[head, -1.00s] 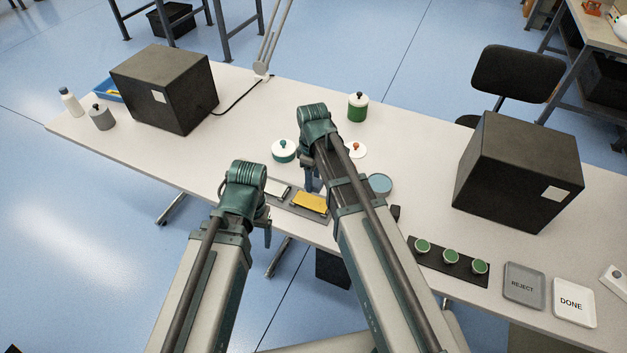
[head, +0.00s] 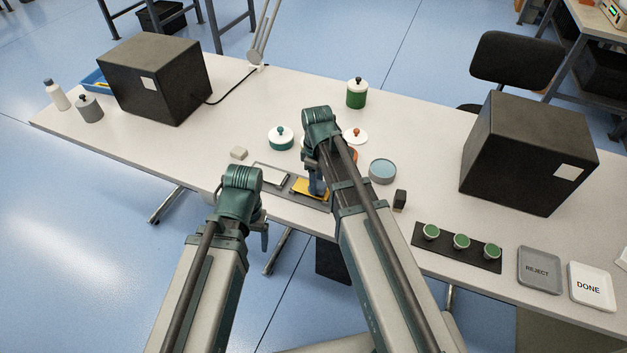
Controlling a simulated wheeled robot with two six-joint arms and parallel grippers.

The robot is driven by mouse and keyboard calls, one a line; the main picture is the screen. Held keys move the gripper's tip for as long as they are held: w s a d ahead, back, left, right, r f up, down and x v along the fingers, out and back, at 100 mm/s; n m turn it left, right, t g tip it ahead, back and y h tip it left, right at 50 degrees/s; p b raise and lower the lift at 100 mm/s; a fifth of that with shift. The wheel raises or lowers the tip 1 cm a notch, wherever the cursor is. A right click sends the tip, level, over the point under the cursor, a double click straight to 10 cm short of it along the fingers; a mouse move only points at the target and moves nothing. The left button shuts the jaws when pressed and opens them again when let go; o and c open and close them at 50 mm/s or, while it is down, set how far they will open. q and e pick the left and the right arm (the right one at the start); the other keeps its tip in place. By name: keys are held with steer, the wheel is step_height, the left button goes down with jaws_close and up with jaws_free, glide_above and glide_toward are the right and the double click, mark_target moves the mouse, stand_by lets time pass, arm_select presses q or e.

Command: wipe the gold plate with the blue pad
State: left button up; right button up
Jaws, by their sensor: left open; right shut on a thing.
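The gold plate (head: 301,187) lies in a dark holder on the table, beside a pale silver plate (head: 273,176). My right gripper (head: 317,188) points down over the right part of the gold plate, hiding some of it. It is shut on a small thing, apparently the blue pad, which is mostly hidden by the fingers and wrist. I cannot tell for sure whether the pad touches the plate.
Black boxes (head: 155,80) (head: 528,155) stand at both sides.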

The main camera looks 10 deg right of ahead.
steer(key=shift+s+d, duration=0.45)
steer(key=shift+d, duration=0.15)
steer(key=shift+s+d, duration=0.4)
steer(key=shift+d, duration=0.2)
steer(key=shift+s+d, duration=0.1)
steer(key=shift+d, duration=0.3)
steer(key=shift+w+a+r, duration=0.1)
steer(key=shift+w+a, duration=0.2)
steer(key=shift+a, duration=0.45)
steer(key=shift+w+a, duration=0.35)
steer(key=shift+w, duration=0.1)
steer(key=shift+w+a, duration=0.2)
steer(key=shift+a, duration=0.1)
steer(key=shift+w+a+r+p, duration=0.25)
steer(key=shift+a+r+p, duration=0.2)
steer(key=shift+a, duration=0.2)
step_height(320, 180, up, 2)
steer(key=shift+d+r+p, duration=0.1)
steer(key=shift+d+p, duration=0.05)
steer(key=shift+p, duration=0.95)
step_height(320, 180, up, 4)
steer(key=p, duration=0.4)
steer(key=shift+r, duration=0.2)
arm_select(q)
step_height(320, 180, up, 8)
steer(key=d, duration=0.1)
steer(key=shift+f, duration=0.2)
arm_select(e)
steer(key=shift+f, duration=0.1)
